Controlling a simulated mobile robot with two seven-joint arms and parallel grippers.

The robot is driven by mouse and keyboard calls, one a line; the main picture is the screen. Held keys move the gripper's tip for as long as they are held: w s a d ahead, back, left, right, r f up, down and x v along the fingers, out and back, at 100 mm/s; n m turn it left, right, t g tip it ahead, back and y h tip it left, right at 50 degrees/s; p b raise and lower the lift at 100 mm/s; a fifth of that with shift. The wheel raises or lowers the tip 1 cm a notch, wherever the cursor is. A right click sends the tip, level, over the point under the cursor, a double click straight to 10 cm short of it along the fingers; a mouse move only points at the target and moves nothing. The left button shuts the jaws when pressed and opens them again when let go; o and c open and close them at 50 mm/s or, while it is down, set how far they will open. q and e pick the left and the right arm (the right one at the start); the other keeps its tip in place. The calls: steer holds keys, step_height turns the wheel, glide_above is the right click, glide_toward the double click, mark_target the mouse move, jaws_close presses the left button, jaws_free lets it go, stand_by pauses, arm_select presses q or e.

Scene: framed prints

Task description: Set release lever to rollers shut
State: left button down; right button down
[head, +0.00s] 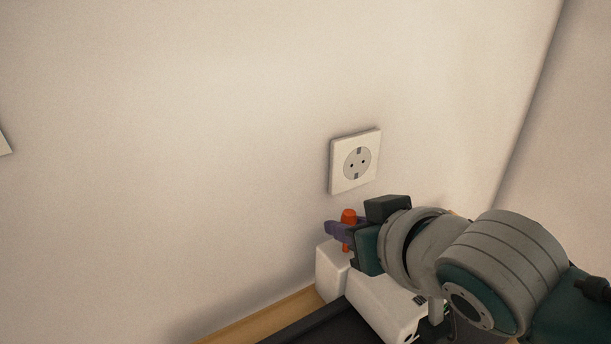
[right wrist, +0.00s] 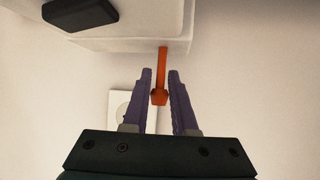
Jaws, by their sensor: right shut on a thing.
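The release lever (head: 348,216) is orange with a rounded knob and stands at the left end of a white machine (head: 378,310). My right gripper (head: 338,229) has purple fingers and reaches the lever from the right. In the right wrist view the orange lever (right wrist: 160,80) lies between the two fingers (right wrist: 160,76), which are shut on it. The white machine body (right wrist: 120,43) shows above it there. Contact on each side of the lever is hard to see. My left gripper is not in view.
A white wall socket (head: 355,161) is on the wall just behind and above the lever; its plate also shows in the right wrist view (right wrist: 118,104). A dark surface (head: 315,328) and a wooden edge (head: 262,320) lie below the machine.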

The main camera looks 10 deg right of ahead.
steer(key=c, duration=0.8)
jaws_free()
steer(key=shift+c, duration=0.2)
steer(key=p+v, duration=0.3)
steer(key=v, duration=0.7)
